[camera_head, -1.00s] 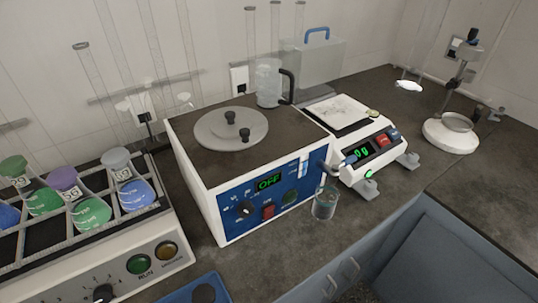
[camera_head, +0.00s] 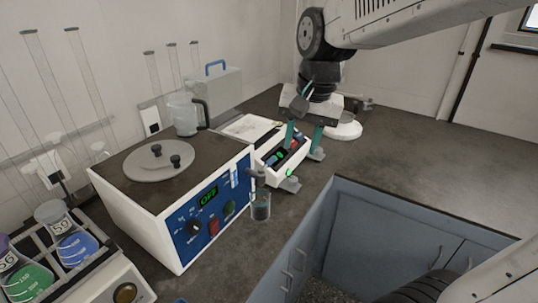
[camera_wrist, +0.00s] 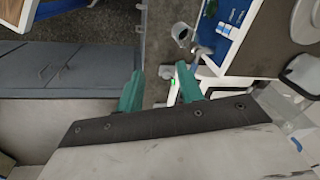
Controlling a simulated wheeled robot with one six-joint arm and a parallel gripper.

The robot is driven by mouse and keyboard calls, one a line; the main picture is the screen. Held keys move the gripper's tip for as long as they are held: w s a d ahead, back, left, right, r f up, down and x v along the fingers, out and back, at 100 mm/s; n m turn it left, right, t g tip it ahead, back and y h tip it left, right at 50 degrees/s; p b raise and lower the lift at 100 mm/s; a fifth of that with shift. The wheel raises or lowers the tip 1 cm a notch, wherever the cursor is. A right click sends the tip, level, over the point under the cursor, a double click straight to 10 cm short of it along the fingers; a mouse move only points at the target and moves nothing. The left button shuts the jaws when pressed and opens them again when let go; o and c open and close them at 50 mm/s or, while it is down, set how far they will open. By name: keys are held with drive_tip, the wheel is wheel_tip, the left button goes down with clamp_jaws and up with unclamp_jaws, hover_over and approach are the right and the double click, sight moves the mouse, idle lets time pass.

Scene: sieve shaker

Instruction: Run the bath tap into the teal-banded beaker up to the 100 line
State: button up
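The teal-banded beaker (camera_head: 261,209) is a small clear cup standing upright on the bench, beneath the tap (camera_head: 257,178) on the bath's front. Its lines and any water level are too small to read. The bath (camera_head: 150,215) is a white box with a blue panel; its display (camera_head: 209,197) reads OFF. My gripper (camera_head: 304,140) is open and empty, its teal fingers pointing down over the balance, right of and behind the beaker. In the wrist view my gripper (camera_wrist: 161,80) has its fingers apart, with the round beaker rim (camera_wrist: 181,32) beyond them.
The balance (camera_head: 275,158) stands just right of the bath, under my gripper. A clear jug (camera_head: 184,115) and a grey lid (camera_head: 150,163) sit on the bath. A flask rack (camera_head: 95,268) is at left.

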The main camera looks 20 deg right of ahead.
sight(272, 159)
drive_tip(key=w+f+m, duration=0.4)
drive_tip(key=w, duration=0.7)
drive_tip(key=f, duration=0.2)
drive_tip(key=w+a+f, duration=0.1)
drive_tip(key=f, duration=0.4)
drive_tip(key=shift+w+a+f, duration=0.1)
drive_tip(key=shift+w+a, duration=0.05)
drive_tip(key=shift+a, duration=0.1)
